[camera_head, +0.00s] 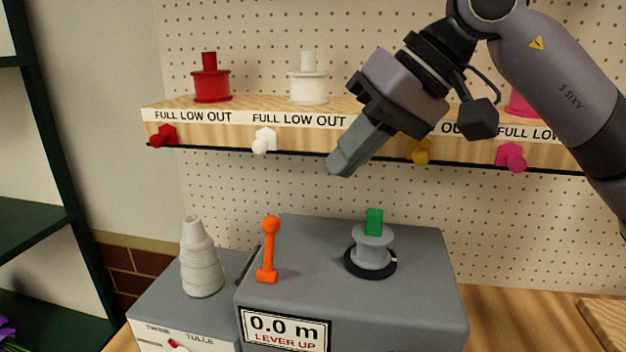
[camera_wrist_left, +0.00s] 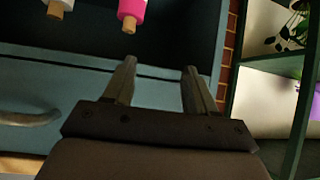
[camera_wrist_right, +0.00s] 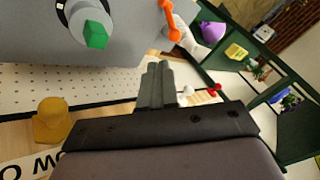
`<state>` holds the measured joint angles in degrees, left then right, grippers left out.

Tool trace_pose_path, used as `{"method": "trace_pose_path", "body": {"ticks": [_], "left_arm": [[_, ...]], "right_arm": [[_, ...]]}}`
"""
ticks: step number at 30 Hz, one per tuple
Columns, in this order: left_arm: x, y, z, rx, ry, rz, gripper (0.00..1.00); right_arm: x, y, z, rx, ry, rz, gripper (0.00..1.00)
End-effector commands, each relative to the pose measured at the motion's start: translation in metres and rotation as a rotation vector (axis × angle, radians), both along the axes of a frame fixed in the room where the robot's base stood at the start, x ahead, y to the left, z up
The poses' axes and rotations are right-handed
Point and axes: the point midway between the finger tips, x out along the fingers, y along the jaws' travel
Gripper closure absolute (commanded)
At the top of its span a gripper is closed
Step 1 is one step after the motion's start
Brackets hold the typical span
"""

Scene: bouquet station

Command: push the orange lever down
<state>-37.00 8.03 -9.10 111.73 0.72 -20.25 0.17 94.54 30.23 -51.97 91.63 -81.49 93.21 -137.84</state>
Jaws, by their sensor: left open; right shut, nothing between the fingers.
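The orange lever (camera_head: 269,250) stands upright on the left part of the grey machine (camera_head: 420,265), its round knob on top. A display on the machine's front (camera_head: 285,331) reads "0.0 m" and "LEVER UP". My right gripper (camera_head: 341,168) is shut and empty, in the air above the machine, up and to the right of the lever and apart from it. In the right wrist view the lever (camera_wrist_right: 171,22) shows beyond the shut fingertips (camera_wrist_right: 157,68). My left gripper (camera_wrist_left: 160,72) is open and empty in the left wrist view, in front of a dark drawer or cabinet. It is outside the head view.
A grey spool with a green block (camera_head: 374,222) stands on the machine, right of the lever. A white cone (camera_head: 201,262) stands to its left. A wooden shelf (camera_head: 225,115) with red and white spools and coloured knobs runs behind, near my right gripper.

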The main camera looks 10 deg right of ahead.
Motion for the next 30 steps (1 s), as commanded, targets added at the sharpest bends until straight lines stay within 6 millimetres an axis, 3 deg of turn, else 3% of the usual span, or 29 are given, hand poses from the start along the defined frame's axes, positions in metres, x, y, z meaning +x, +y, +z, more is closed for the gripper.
{"method": "trace_pose_path", "body": {"ticks": [15, 21, 30], "left_arm": [[-0.003, 0.0, 0.01, -0.001, 0.007, -0.001, 0.44], [-0.003, 0.0, 0.011, -0.001, 0.007, -0.001, 0.44], [-0.003, 0.0, 0.011, 0.0, 0.006, 0.0, 0.44]], "right_arm": [[0.017, 0.047, -0.066, 0.001, 0.005, 0.002, 1.0], [0.02, 0.054, -0.077, 0.001, 0.002, 0.002, 1.0], [0.02, 0.054, -0.077, 0.001, 0.001, 0.001, 1.0]]}}
